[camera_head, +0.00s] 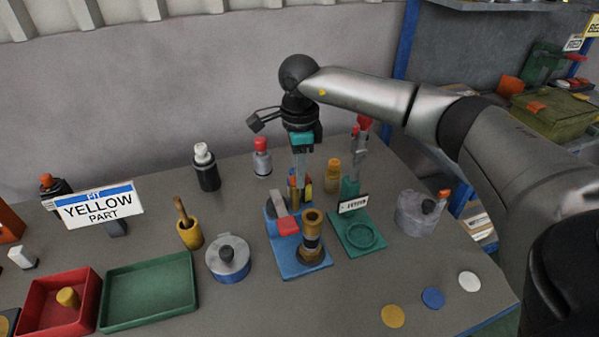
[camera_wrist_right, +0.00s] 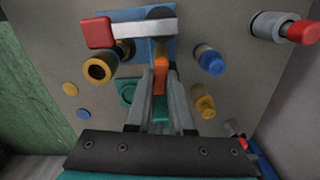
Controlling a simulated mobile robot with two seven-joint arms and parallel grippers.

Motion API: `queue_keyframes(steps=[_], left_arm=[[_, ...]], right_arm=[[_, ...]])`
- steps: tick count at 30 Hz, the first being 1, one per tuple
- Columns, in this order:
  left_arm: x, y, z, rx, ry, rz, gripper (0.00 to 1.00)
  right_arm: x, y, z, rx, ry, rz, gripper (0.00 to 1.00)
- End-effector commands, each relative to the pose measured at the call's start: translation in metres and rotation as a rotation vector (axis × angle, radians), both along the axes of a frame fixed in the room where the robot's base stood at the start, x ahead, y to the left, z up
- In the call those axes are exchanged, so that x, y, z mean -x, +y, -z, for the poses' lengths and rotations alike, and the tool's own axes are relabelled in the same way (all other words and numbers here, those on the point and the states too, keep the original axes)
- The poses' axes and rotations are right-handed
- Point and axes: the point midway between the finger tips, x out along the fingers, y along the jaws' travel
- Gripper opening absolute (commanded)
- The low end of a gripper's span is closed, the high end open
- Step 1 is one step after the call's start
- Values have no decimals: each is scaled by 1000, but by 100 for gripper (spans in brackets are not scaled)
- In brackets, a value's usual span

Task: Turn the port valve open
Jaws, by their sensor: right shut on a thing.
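A blue-based fixture (camera_head: 303,268) stands mid-table, with a brass cylinder (camera_head: 312,225) and a grey lever with a red end (camera_head: 287,226). The fixture's blue plate (camera_wrist_right: 180,20), the lever's red end (camera_wrist_right: 98,33) and the brass cylinder's open end (camera_wrist_right: 98,69) also show in the right wrist view. My right gripper (camera_head: 299,182) points down behind the lever. In the wrist view its fingers (camera_wrist_right: 161,88) are shut on an upright orange piece (camera_wrist_right: 160,72) beside the blue plate. Which part is the port valve is not clear. My left gripper is not in view.
A green stand (camera_head: 372,249) with a small sign is close on the right. A lidded pot (camera_head: 228,256) and a yellow mortar (camera_head: 190,236) stand on the left, beside a green tray (camera_head: 148,313) and a red tray (camera_head: 35,310). Flat discs (camera_head: 433,298) lie at the front right.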

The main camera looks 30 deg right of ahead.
Motion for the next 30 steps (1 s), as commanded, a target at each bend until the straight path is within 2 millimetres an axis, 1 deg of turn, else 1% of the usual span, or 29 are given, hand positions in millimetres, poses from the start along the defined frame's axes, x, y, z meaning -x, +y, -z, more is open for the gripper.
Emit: queue_keyframes(steps=[10, 11, 18, 26, 30], left_arm=[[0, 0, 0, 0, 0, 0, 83], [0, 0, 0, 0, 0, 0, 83], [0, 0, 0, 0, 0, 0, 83], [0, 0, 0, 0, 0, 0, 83], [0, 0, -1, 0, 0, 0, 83]], right_arm=[[-1, 1, -1, -1, -4, -6, 0], [-1, 1, -1, -2, -4, -6, 22], [-1, 0, -1, 0, -2, -4, 49], [0, 0, -1, -1, -1, -3, 50], [-1, 0, -11, -2, -4, -3, 50]])
